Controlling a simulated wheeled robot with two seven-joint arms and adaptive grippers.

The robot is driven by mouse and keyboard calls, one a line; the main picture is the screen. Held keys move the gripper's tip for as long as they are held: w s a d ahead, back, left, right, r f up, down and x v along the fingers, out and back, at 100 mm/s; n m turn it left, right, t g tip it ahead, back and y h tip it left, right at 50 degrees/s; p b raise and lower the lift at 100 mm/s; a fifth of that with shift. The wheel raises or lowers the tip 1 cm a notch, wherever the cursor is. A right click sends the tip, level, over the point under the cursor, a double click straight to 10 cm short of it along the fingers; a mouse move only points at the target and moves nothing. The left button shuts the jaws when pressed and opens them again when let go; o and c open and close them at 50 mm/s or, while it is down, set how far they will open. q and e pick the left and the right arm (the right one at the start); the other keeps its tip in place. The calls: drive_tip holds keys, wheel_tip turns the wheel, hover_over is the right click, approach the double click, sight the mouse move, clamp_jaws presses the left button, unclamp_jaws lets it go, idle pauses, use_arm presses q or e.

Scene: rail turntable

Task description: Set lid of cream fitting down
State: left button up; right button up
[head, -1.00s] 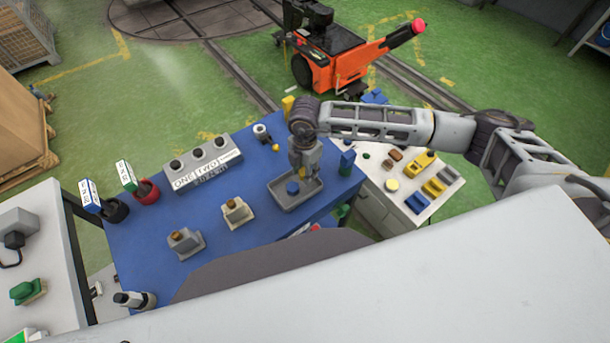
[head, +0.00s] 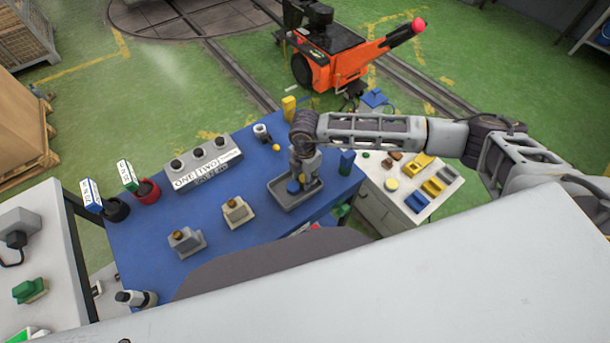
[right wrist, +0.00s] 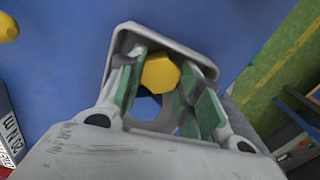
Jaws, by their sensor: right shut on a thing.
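My right gripper (head: 301,184) is low over the grey tray (head: 290,208) on the blue table. In the right wrist view its green-padded fingers (right wrist: 170,92) are shut on a yellow, many-sided piece, seemingly the lid (right wrist: 160,72). A blue round piece (head: 293,187) lies in the tray, partly hidden by the gripper. I cannot tell whether the lid touches the tray floor. The cream fitting (head: 238,213) stands on the table left of the tray, its brownish top showing. A similar grey fitting (head: 186,243) stands further left. My left gripper is not in view.
A grey box with black knobs (head: 203,165) stands at the back of the table. Black and red cups (head: 148,192) are at the left. A white side table (head: 400,205) holds several coloured parts.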

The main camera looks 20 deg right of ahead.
drive_tip(key=o, duration=1.1)
drive_tip(key=shift+o, duration=0.2)
drive_tip(key=shift+r, duration=0.15)
wheel_tip(320, 180, up, 12)
drive_tip(key=b, duration=0.2)
